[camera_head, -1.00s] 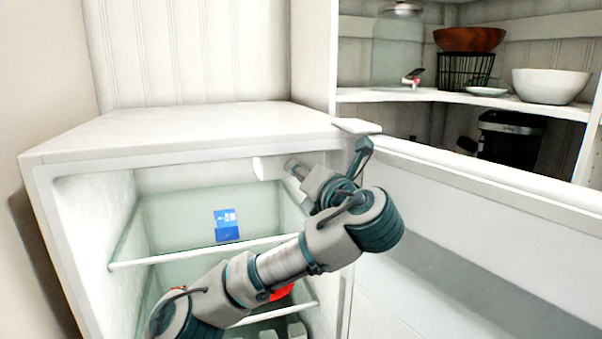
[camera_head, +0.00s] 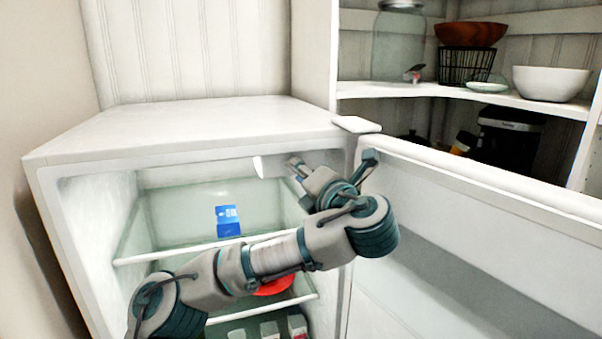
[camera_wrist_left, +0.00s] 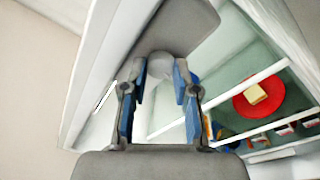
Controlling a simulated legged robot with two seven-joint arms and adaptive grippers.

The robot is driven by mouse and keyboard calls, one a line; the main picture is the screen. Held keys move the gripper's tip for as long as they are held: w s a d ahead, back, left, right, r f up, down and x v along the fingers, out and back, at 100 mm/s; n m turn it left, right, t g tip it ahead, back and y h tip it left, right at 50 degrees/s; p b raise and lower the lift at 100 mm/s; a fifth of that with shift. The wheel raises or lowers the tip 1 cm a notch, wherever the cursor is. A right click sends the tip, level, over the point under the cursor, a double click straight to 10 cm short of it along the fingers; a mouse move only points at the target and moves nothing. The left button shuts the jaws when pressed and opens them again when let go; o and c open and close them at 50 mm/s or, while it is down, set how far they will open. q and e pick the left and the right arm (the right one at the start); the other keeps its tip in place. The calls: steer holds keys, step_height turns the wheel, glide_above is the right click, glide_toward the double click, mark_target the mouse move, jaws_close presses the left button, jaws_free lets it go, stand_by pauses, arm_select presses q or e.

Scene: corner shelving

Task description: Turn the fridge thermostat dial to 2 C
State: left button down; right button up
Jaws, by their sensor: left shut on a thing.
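The open white fridge (camera_head: 215,122) fills the left and middle of the head view. A white thermostat housing (camera_head: 259,167) shows under its ceiling, partly hidden by my left gripper (camera_head: 293,163). In the left wrist view, a pale round dial (camera_wrist_left: 161,65) sits between the fingertips of my left gripper (camera_wrist_left: 159,72), below a grey panel (camera_wrist_left: 180,28). The gripper is shut on the dial. I cannot read any scale or mark on it. My right gripper is not in view.
A blue box (camera_head: 228,221) stands on the upper glass shelf. A red plate (camera_head: 274,287) lies lower, with a yellowish block (camera_wrist_left: 255,93) on it in the wrist view. The open fridge door (camera_head: 480,215) stands to the right. Corner shelves behind hold bowls (camera_head: 551,83) and a basket.

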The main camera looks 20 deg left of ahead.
arm_select(q)
steer(key=c, duration=1.2)
jaws_free()
steer(key=shift+r, duration=0.1)
steer(key=shift+o, duration=0.2)
steer(key=v, duration=1.1)
steer(key=shift+d+f, duration=0.25)
steer(key=shift+d, duration=0.35)
steer(key=shift+w+a, duration=0.1)
steer(key=shift+a, duration=0.05)
